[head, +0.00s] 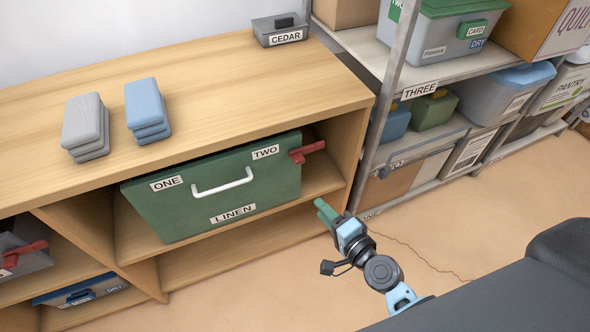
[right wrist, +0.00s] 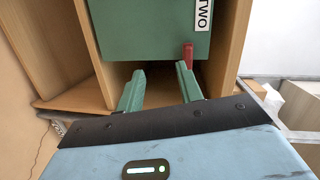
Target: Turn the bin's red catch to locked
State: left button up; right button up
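The green bin (head: 240,195), labelled LINEN with a white handle, sits in the upper compartment of the wooden shelf unit. Labels ONE and TWO are on its front. Its red catch (head: 307,151) is at the front's right edge beside TWO, its arm pointing sideways to the right. In the right wrist view the red catch (right wrist: 188,54) shows just beyond one fingertip, apart from the fingers as far as I can tell. My right gripper (head: 324,211) is in front of the unit, below and right of the catch. In the right wrist view its green fingers (right wrist: 158,84) are apart with nothing between them.
Grey blocks (head: 88,130) and blue blocks (head: 147,110) lie on the wooden top, with a grey CEDAR box (head: 279,32) at the back. Another bin with a red catch (head: 28,250) is at lower left. A metal rack (head: 395,75) stands to the right. The floor in front is clear.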

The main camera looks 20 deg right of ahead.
aim_at(295, 152)
jog(key=shift+w+a+r+m+t+b, duration=0.25)
jog(key=shift+w+r+m+t+b, duration=0.35)
jog(key=shift+w, duration=1.85)
jog(key=shift+w+a+r+m+t+b, duration=0.3)
jog(key=shift+w+r+m, duration=0.55)
jog(key=shift+w, duration=1.65)
jog(key=shift+w+a+r+m+t+b, duration=0.15)
jog(key=shift+w+r+m+t+b, duration=0.45)
jog(key=shift+w, duration=1.85)
jog(key=shift+r, duration=0.1)
